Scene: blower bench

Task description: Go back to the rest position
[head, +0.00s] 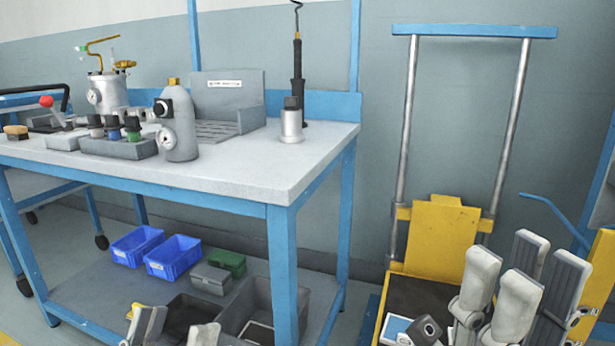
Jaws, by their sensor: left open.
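My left gripper (172,322) shows at the bottom edge, left of centre. Its two pale fingers stand apart with nothing seen between them, in front of the bench's lower shelf. My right gripper (527,272) is at the bottom right, its pale fingers with grey pads pointing up. They overlap in this view, so I cannot tell the gap between them. It is in front of the yellow lift frame and apart from the bench. Both grippers are cut off by the bottom edge.
The blue-framed bench (245,178) carries a grey bottle-shaped device (177,130), a metal pot (107,95) and a soldering-type tool (298,75). Blue bins (172,262) and dark trays sit on the lower shelf. A trolley with a yellow plate (440,238) stands right. Floor shows left.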

